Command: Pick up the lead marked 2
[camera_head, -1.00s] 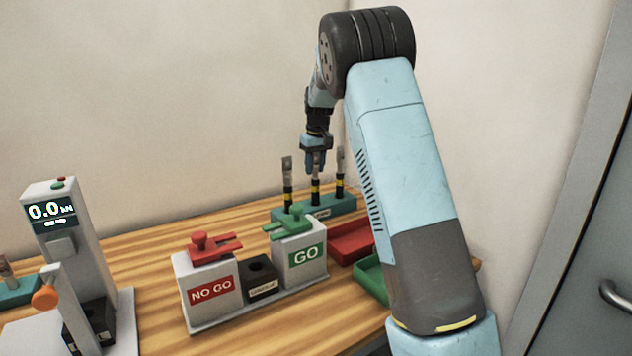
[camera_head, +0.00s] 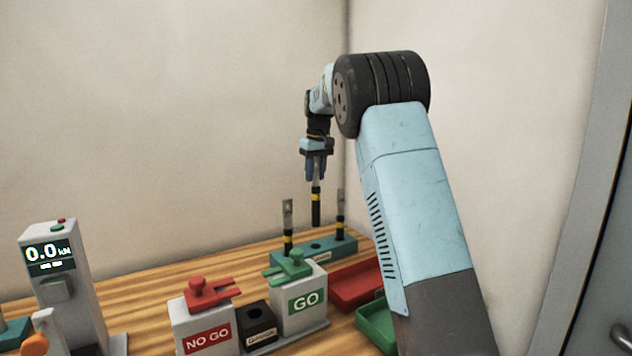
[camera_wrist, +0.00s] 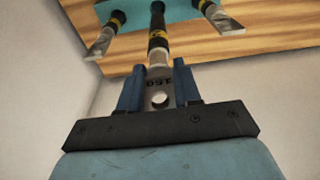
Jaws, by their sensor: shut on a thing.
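My gripper (camera_head: 316,172) is shut on the middle lead (camera_head: 316,208), a dark upright stem with yellow banding. The lead hangs above the teal rack (camera_head: 343,250), with its lower end clear of the rack's middle hole. In the wrist view the held lead (camera_wrist: 158,50) runs away from between the blue fingers (camera_wrist: 158,88), its metal lug with a round hole between them. I cannot read a 2 on it. The left lead (camera_head: 288,230) and the right lead (camera_head: 340,220) stand upright in the rack.
The green GO block (camera_head: 303,302), a dark socket block (camera_head: 257,325) and the red NO GO block (camera_head: 204,328) stand in front. Red (camera_head: 352,290) and green (camera_head: 374,325) trays lie right of them. A tester reading 0.0 kN (camera_head: 62,290) stands at left.

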